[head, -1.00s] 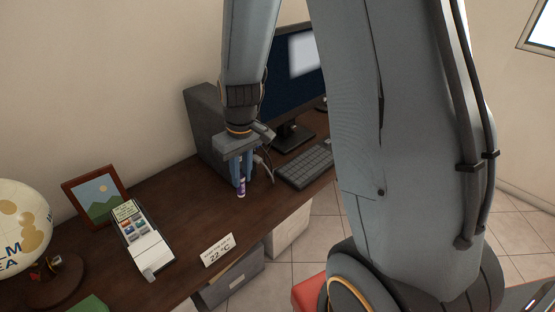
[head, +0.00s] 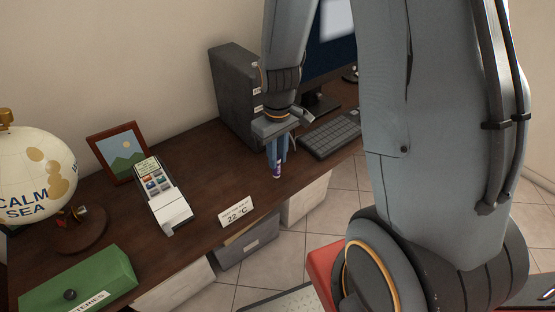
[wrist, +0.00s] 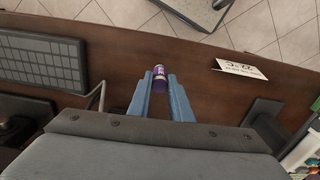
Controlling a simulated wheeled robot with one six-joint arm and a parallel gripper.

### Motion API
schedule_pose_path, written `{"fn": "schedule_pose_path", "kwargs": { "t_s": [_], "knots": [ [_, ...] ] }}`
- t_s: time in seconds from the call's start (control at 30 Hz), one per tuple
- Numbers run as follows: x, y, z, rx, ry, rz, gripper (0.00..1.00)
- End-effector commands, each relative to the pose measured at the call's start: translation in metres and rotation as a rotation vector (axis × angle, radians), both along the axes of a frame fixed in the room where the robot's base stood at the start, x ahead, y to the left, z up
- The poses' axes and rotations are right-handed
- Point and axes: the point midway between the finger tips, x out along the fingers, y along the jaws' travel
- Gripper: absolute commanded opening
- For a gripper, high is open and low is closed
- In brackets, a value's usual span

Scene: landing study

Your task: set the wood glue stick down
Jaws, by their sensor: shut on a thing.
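The wood glue stick (head: 278,169) is a small purple and white cylinder. It is upright in the head view, over the desk (head: 205,165) near its front edge. My gripper (head: 277,160) is shut on it, with its blue fingers on either side. The wrist view also shows the glue stick (wrist: 159,73) between the fingertips, with the brown desk around it. I cannot tell whether its lower end touches the desk.
A keyboard (head: 331,135) and a monitor (head: 333,60) stand to the right, and a dark computer tower (head: 236,95) behind. To the left are a "22 °C" card (head: 236,212), a card terminal (head: 163,195), a picture frame (head: 118,152), a globe (head: 35,175) and a green box (head: 80,282). Bare desk lies between terminal and gripper.

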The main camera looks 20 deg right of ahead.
Motion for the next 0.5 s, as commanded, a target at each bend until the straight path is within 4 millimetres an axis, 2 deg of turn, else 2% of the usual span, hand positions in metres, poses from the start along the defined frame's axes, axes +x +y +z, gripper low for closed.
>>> {"fn": "schedule_pose_path", "kwargs": {
  "t_s": [0.17, 0.43, 0.47, 0.5],
  "knots": [
    [0.000, 0.000, -0.018, 0.000, 0.002, 0.000, 0.00],
    [0.001, 0.000, -0.020, 0.000, -0.001, 0.000, 0.00],
    [0.001, 0.000, -0.020, 0.000, -0.001, 0.000, 0.23],
    [0.000, 0.000, -0.020, 0.000, -0.001, 0.000, 0.30]
  ]
}}
